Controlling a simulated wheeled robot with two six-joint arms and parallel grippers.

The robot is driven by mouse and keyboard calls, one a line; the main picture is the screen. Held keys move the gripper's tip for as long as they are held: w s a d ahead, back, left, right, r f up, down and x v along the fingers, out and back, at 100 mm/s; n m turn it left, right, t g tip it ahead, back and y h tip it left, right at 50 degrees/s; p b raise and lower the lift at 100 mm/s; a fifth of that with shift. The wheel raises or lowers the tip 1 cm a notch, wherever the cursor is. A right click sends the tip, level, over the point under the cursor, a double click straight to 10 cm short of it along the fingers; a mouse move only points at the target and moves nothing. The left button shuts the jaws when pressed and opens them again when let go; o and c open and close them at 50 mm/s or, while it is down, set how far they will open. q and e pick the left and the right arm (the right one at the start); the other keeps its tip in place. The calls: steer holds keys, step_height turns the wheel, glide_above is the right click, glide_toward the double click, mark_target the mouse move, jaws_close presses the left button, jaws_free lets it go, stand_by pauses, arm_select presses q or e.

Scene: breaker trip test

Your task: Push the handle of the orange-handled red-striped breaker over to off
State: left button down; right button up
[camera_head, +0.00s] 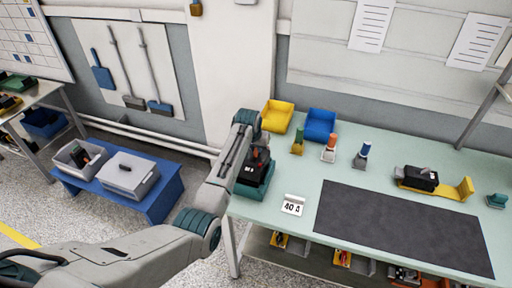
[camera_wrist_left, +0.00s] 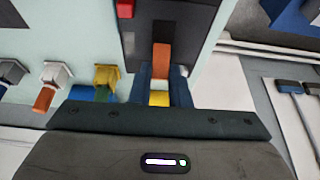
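A dark breaker (camera_head: 262,160) with some red on it sits in a teal holder (camera_head: 245,191) at the table's left end. In the left wrist view its dark face (camera_wrist_left: 182,18) shows an orange handle (camera_wrist_left: 161,55) and a red patch (camera_wrist_left: 125,8). My left gripper (camera_head: 258,142) is over the breaker and partly covers it. In the wrist view its two blue fingers (camera_wrist_left: 160,78) stand either side of the handle's lower end with a narrow gap. I cannot tell whether they touch or grip it. My right gripper is not in view.
A "40 A" card (camera_head: 291,205) stands in front of the holder. A yellow bin (camera_head: 277,116) and a blue bin (camera_head: 320,125) are behind. Several small coloured-handle items, one being blue-topped (camera_head: 362,155), stand to the right. A dark mat (camera_head: 400,228) lies clear.

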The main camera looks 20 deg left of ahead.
mark_target(255, 154)
arm_select(q)
steer(key=shift+s+t, duration=0.65)
steer(key=shift+t, duration=0.55)
steer(key=t+b, duration=0.1)
steer(key=s+t, duration=0.1)
steer(key=shift+s+f+t+b, duration=0.25)
steer(key=shift+t+b, duration=0.05)
steer(key=shift+b, duration=0.05)
steer(key=s+t+b, duration=0.1)
steer(key=t+b, duration=0.1)
steer(key=s+f+t+b, duration=0.1)
steer(key=t+b, duration=0.1)
steer(key=b, duration=0.1)
steer(key=t+b, duration=0.2)
steer(key=b, duration=0.1)
steer(key=shift+s+a+f, duration=0.1)
steer(key=shift+s+f, duration=0.05)
steer(key=shift+s, duration=0.25)
steer(key=shift+s+t+b, duration=0.2)
steer(key=shift+t+b, duration=0.4)
steer(key=shift+b, duration=0.4)
steer(key=c, duration=1.4)
jaws_free()
steer(key=shift+o, duration=0.2)
